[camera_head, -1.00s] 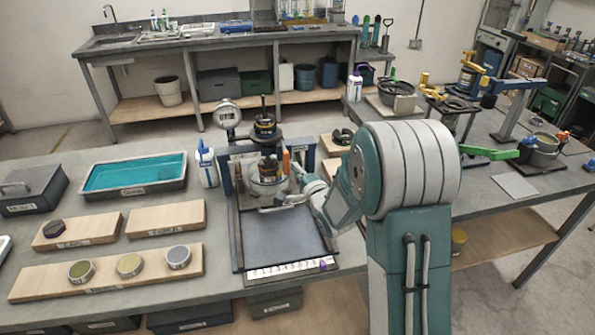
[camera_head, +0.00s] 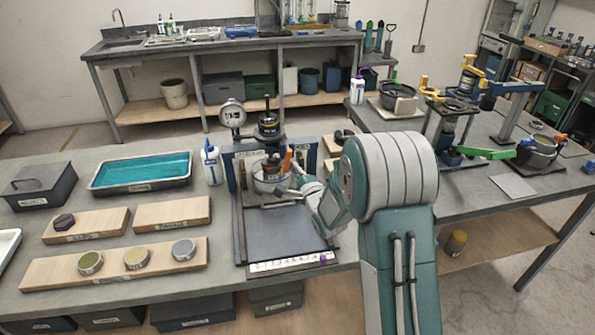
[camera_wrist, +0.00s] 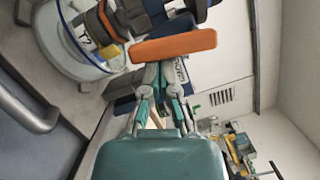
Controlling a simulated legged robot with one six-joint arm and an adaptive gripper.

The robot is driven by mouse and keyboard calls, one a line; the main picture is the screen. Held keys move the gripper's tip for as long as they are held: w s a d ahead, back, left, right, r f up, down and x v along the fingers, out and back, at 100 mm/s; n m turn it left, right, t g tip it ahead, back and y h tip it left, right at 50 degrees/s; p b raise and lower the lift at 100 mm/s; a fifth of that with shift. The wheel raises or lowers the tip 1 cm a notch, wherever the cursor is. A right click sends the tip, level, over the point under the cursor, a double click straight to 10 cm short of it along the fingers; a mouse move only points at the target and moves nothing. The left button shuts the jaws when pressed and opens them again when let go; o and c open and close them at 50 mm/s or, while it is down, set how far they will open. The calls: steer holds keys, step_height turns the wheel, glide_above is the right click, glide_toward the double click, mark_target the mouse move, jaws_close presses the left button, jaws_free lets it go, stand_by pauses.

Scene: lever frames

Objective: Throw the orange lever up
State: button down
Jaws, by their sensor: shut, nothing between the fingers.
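The orange lever (camera_head: 287,160) stands at the right side of the press-like device with a glass-walled bowl (camera_head: 268,180) on the bench. It points upward in the head view. In the wrist view the orange lever (camera_wrist: 175,46) is a flat bar across the upper middle, just beyond my fingertips. My gripper (camera_wrist: 160,72) is shut and empty, its tips close to the lever's lower edge. I cannot tell whether they touch. In the head view my gripper (camera_head: 281,189) is small, in front of the bowl and below the lever.
A dial gauge (camera_head: 232,114) and a white bottle (camera_head: 211,163) stand left of the device. A teal-filled tray (camera_head: 142,172) and wooden boards (camera_head: 115,265) lie further left. The dark plate (camera_head: 287,235) in front of the device is clear.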

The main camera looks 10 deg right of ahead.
steer(key=a+m, duration=0.1)
steer(key=m, duration=0.3)
steer(key=shift+a+t, duration=0.35)
steer(key=shift+t, duration=0.05)
steer(key=shift+a, duration=0.1)
steer(key=shift+a+r, duration=0.2)
steer(key=shift+a, duration=0.6)
stand_by(0.5)
steer(key=shift+a+r, duration=0.25)
steer(key=shift+a, duration=0.15)
steer(key=shift+a+r, duration=0.35)
steer(key=shift+r, duration=0.05)
stand_by(0.3)
stand_by(0.5)
